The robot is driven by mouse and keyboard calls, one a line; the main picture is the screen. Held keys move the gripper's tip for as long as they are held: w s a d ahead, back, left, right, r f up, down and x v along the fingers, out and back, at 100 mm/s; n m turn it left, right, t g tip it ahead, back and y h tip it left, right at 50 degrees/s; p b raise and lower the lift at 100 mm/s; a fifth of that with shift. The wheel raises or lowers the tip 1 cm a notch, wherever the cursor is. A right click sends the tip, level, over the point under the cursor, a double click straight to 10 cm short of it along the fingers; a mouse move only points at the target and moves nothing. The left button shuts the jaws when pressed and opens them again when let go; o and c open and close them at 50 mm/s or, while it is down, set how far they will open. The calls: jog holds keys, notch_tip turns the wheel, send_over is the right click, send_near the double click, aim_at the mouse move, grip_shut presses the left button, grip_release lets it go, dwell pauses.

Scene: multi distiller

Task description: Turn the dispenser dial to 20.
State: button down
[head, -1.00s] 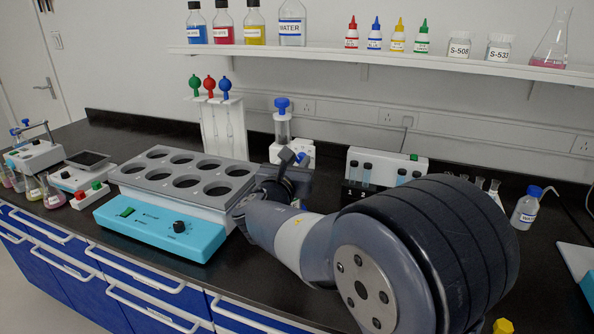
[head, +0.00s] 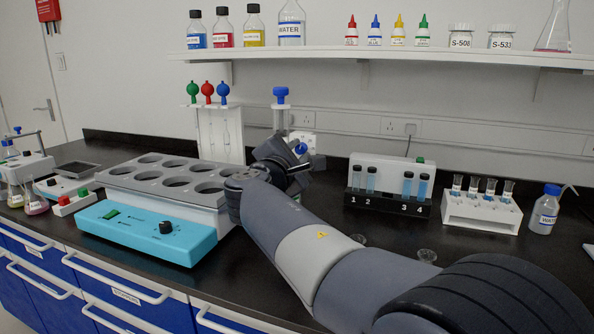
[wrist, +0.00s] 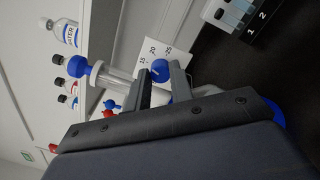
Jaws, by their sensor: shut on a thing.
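The dispenser (wrist: 120,84) has a clear cylinder with a blue top and lies sideways in the wrist view. Its blue dial (wrist: 159,69) sits before a white plate (wrist: 152,42) marked 15, 20 and 25. A small white mark shows on the dial near the 15 and 20 side; its exact reading is unclear. My gripper (wrist: 162,75) is shut on the dial, one finger on each side. In the head view the dispenser's blue top (head: 281,93) rises behind my gripper (head: 299,158), which hides much of its lower part.
A teal-fronted bath with round holes (head: 160,232) stands left of my arm. A pipette stand (head: 235,130) is behind it. A tube rack (head: 385,203), a white rack (head: 480,215) and a wash bottle (head: 544,212) stand to the right. A shelf (head: 370,57) runs above.

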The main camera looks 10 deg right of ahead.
jog(key=m+b, duration=0.3)
jog(key=m, duration=0.1)
jog(key=shift+f+b, duration=0.25)
jog(key=shift+b, duration=0.15)
jog(key=shift+r+m+b, duration=0.1)
jog(key=shift+m+b, duration=0.4)
jog(key=shift+m, duration=0.1)
jog(key=shift+r+m, duration=0.1)
jog(key=shift+m, duration=0.2)
jog(key=c, duration=1.3)
grip_release()
jog(key=shift+o, duration=0.2)
jog(key=v, duration=1)
jog(key=shift+s+a, duration=0.25)
jog(key=shift+a, duration=0.05)
